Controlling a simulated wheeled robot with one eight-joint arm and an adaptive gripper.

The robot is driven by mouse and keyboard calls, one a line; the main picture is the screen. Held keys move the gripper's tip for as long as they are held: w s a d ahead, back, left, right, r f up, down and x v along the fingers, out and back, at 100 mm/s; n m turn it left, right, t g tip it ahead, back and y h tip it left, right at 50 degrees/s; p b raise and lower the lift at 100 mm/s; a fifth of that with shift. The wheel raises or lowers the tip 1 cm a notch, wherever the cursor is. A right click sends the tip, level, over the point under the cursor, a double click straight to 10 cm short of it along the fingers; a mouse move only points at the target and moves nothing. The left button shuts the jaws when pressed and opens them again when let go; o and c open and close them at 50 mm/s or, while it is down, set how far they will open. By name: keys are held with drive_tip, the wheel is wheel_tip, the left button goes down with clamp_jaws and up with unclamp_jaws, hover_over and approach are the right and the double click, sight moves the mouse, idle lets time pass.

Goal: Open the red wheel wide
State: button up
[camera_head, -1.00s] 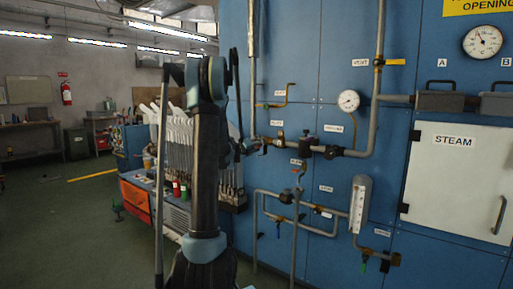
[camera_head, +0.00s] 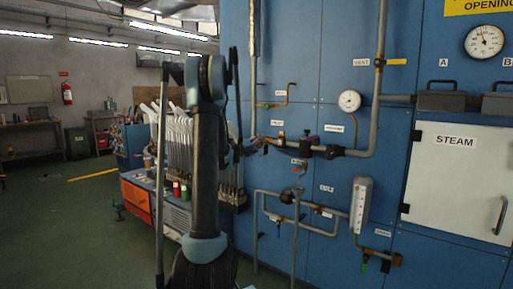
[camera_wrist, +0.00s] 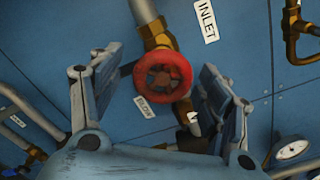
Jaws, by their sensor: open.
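The red wheel (camera_wrist: 182,66) is a small round handwheel on a brass valve in the wrist view, set on a pipe against the blue panel. An INLET label (camera_wrist: 206,20) is above and right of it. My gripper (camera_wrist: 160,78) is open, with one finger to the left and one to the right of the wheel. Gaps show between the fingers and the rim; the exact depth is hard to tell.
Pipes (camera_head: 345,152) with valves run across the blue panel right of my gripper. Floor is free at far left.

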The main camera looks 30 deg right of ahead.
drive_tip(key=v, duration=1.1)
drive_tip(key=shift+a, duration=0.15)
